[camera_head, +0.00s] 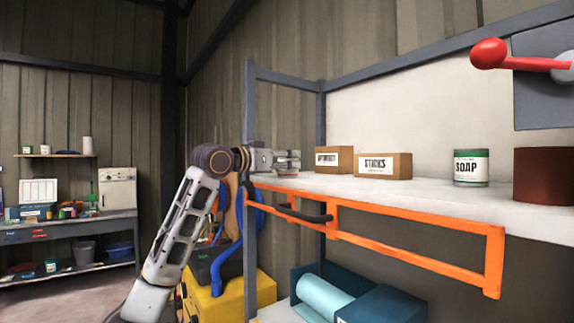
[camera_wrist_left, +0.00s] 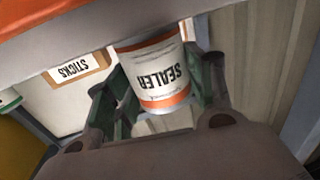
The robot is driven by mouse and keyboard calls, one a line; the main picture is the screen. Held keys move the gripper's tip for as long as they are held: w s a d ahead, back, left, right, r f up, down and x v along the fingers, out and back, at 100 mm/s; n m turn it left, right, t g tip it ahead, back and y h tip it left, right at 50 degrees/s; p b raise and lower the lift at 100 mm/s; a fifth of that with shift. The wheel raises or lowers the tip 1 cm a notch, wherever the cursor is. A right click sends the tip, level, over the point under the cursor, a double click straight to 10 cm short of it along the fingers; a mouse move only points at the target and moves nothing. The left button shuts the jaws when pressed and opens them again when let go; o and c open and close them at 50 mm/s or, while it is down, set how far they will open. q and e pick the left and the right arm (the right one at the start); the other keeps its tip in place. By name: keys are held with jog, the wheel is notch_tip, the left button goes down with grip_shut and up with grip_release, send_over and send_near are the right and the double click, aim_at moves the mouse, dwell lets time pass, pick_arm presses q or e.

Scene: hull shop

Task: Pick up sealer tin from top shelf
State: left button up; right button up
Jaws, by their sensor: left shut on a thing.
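The sealer tin (camera_wrist_left: 155,78) is white with orange bands and shows upside down in the left wrist view. It sits between the two fingers of my left gripper, which is shut on it. In the head view my left gripper (camera_head: 287,160) reaches in from the left at the left end of the top shelf (camera_head: 440,190). The tin cannot be made out clearly there, as the gripper covers it. I cannot tell whether the tin touches the shelf. My right gripper is not in view.
Two cardboard boxes, one a STICKS box (camera_head: 384,165), stand right of the gripper. A green and white soap tin (camera_head: 470,168) and a dark red container (camera_head: 545,176) stand further right. An orange rail (camera_head: 420,257) runs along the shelf front. A grey post (camera_head: 249,120) stands near my arm.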

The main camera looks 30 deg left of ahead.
pick_arm(q)
jog(key=shift+r, duration=1.6)
notch_tip(320, 180, up, 4)
jog(key=shift+f+p, duration=0.25)
jog(key=shift+p, duration=0.2)
jog(key=shift+r, duration=1.7)
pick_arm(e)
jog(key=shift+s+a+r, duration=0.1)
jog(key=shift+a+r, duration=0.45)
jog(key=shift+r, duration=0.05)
